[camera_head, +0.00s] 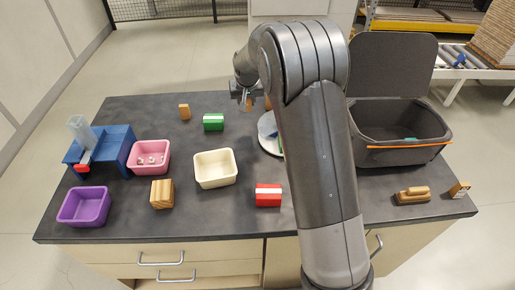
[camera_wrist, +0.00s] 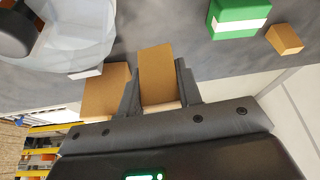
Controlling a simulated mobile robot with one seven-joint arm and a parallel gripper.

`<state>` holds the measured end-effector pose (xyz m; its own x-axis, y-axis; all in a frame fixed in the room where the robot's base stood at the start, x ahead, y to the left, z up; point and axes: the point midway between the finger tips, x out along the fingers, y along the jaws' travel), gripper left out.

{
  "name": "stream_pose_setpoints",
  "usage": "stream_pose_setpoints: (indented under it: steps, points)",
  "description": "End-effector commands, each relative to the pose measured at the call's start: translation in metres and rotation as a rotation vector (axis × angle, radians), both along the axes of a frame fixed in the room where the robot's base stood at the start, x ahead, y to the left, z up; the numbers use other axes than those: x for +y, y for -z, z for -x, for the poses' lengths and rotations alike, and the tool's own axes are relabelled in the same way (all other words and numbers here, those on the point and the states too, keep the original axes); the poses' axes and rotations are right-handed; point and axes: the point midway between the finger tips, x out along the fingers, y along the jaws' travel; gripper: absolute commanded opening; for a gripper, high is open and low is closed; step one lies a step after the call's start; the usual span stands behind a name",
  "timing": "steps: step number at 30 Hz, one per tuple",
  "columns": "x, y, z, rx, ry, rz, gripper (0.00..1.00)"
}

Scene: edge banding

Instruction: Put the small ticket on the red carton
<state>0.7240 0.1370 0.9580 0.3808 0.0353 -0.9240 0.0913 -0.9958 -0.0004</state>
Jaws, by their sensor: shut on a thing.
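The red carton (camera_head: 268,201) with a white band across its top sits on the near middle of the dark table, left of my arm. My gripper (camera_head: 247,103) is above the far part of the table, well behind the red carton. In the wrist view its fingers (camera_wrist: 160,92) are shut on a tan, flat-faced piece (camera_wrist: 156,72), which seems to be the small ticket; no print shows on it. Another tan block (camera_wrist: 105,90) stands close beside it. The red carton is out of the wrist view.
A green carton (camera_head: 213,125) and a small wooden block (camera_head: 184,112) stand at the back left. A cream bin (camera_head: 215,180), pink bin (camera_head: 134,165), purple bin (camera_head: 84,217) and striped wooden block (camera_head: 162,194) lie left. An open grey case (camera_head: 400,154) stands right.

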Motion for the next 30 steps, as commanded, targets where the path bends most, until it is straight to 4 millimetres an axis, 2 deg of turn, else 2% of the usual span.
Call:
stream_pose_setpoints:
  steps: [9, 20, 26, 30]
  points:
    - [-0.057, -0.018, 0.049, -0.002, -0.21, -0.002, 0.11]
    - [-0.108, -0.033, 0.118, -0.002, -0.5, -0.003, 0.11]
    - [-0.132, -0.041, 0.165, -0.002, -0.695, -0.003, 0.11]
    - [-0.147, -0.046, 0.206, -0.003, -0.861, -0.003, 0.11]
